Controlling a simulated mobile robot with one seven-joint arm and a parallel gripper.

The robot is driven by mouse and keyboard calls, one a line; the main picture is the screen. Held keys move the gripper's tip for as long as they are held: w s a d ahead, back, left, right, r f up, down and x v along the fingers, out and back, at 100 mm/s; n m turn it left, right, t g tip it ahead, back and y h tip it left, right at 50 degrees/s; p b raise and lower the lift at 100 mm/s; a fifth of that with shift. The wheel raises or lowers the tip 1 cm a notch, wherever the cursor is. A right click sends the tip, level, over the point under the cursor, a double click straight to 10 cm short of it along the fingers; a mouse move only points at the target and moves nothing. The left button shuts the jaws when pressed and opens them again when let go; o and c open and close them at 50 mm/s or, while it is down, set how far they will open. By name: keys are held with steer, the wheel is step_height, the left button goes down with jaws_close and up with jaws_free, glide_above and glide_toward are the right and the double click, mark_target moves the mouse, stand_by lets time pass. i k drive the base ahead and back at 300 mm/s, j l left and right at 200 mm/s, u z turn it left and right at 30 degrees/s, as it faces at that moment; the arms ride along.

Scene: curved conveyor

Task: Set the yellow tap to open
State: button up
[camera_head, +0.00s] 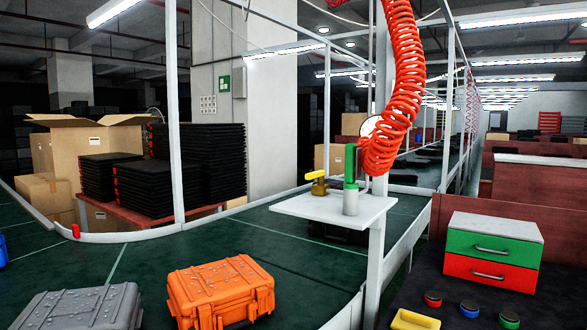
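The yellow tap (319,186) stands on a small white shelf (300,208) near the middle of the view. It has a brass-coloured body, and its bright yellow handle (315,175) lies about level on top. The tap is small in the view, so its exact setting is hard to tell. Just right of it stands an upright grey and green fitting (351,185). My gripper is not in view, and nothing touches the tap.
A coiled red hose (391,90) hangs above the shelf's right side. Orange (220,290) and grey (82,306) cases lie on the green conveyor (290,258). At right, a counter bears green and red drawers (490,255), several round buttons and a yellow tray (415,320).

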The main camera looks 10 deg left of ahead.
mark_target(320, 174)
steer(key=i+u, duration=0.1)
steer(key=i, duration=0.25)
steer(key=i+l+z, duration=0.1)
steer(key=i+z, duration=0.25)
steer(key=i, duration=0.5)
